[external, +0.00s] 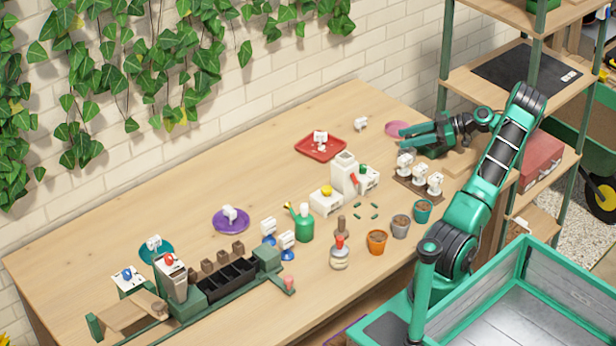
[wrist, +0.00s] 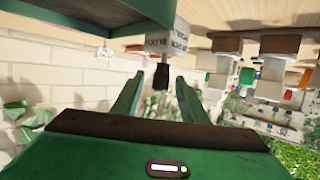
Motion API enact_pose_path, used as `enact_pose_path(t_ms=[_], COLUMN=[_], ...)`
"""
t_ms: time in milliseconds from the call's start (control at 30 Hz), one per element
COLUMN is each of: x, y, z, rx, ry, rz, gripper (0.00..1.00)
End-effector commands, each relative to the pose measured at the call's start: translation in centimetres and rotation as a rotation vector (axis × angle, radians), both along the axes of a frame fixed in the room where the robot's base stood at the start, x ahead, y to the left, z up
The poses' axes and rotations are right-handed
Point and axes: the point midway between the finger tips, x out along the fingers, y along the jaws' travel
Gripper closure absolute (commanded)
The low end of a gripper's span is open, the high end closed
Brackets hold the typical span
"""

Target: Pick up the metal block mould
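In the external view my gripper (external: 384,140) is low over the table's far right end, fingers pointing left. I cannot make out the mould in that view.
A pink saucer (external: 397,129) lies just beyond my fingers. A brown tray with white-tagged items (external: 418,187) stands in front. A red tray (external: 320,149), a white device (external: 343,172) and several small pots (external: 377,242) stand farther left. A shelf rack (external: 443,70) stands at right.

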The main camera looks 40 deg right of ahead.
Motion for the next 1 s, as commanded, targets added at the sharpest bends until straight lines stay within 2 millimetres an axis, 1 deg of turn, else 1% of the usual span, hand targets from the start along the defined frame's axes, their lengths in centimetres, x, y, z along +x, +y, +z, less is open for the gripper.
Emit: enact_pose_path(t_ms=[67, 167, 367, 600, 700, 900, 933, 967, 1000], x=[-0.4, -0.4, 0.6, 2.5, 2.8, 2.9, 2.9, 2.9, 2.9], y=[-0.5, -0.6, 0.5, 2.4, 2.7, 2.8, 2.8, 2.8, 2.8], z=[-0.2, -0.3, -0.7, -1.5, -1.7, -1.8, -1.8, -1.8, -1.8], rx=[0.014, 0.02, 0.021, 0.021, 0.02, 0.019, 0.019, 0.019, 0.019], ry=[-0.013, -0.018, -0.016, -0.016, -0.015, -0.016, -0.016, -0.016, -0.016], rz=[-0.007, -0.009, -0.008, -0.008, -0.009, -0.009, -0.009, -0.009, -0.009], gripper=[0.6, 0.6, 0.6, 0.6, 0.6, 0.6, 0.65, 0.72, 0.82])
